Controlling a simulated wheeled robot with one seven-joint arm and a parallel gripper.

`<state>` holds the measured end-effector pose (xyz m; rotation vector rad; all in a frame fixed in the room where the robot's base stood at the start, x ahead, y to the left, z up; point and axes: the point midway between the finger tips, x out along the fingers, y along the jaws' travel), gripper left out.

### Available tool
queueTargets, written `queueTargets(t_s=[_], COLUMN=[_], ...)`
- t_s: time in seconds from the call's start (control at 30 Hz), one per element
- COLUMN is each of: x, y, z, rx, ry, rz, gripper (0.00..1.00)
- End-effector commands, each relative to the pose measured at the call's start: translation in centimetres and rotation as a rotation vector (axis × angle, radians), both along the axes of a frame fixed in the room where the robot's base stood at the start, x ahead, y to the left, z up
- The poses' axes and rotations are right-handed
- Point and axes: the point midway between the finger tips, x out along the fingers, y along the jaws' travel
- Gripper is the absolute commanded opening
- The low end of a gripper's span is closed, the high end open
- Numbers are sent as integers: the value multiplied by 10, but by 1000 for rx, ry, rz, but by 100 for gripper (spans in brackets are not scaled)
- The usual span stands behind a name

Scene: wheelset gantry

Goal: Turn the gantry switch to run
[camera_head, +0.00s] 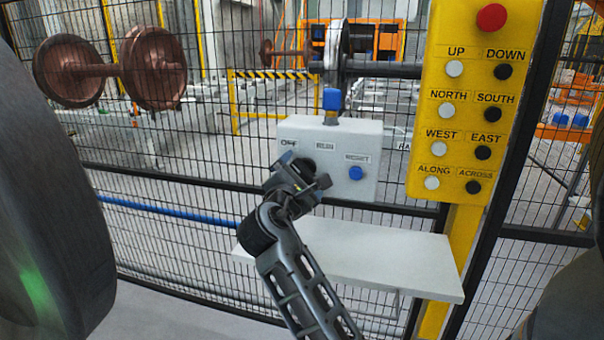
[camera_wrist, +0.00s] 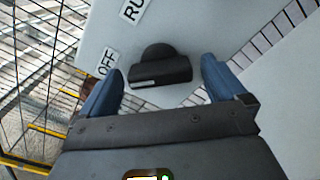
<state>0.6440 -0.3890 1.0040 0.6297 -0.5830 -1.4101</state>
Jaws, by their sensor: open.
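The gantry switch is a black knob (camera_wrist: 160,68) on a pale grey control box (camera_head: 378,138). In the wrist view a label reading OFF (camera_wrist: 107,63) is at its left, and a label starting RU (camera_wrist: 134,8), cut off by the frame, is above it. A pale mark shows on the knob's left part, on the OFF side. My gripper (camera_head: 308,184) is at the left half of the box and hides much of the knob in the head view. In the wrist view its blue fingers (camera_wrist: 162,82) are open, one on each side of the knob. Contact cannot be told.
A blue button (camera_head: 355,173) is on the box's right side, and a blue fitting (camera_head: 332,100) stands on top. A white shelf (camera_head: 370,262) juts out below. A yellow button panel (camera_head: 468,110) is on the right. Black mesh fence (camera_head: 225,165) runs behind.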

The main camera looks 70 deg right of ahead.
Motion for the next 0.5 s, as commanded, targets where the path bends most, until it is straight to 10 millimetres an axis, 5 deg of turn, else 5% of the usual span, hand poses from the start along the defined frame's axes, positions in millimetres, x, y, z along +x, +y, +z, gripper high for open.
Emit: queueTargets(t_s=[0.37, 0.5], x=[1, 1], y=[-8, -8], z=[0, 0], rx=[1, 0], ry=[-1, -1], rz=[1, 1], gripper=[98, 86])
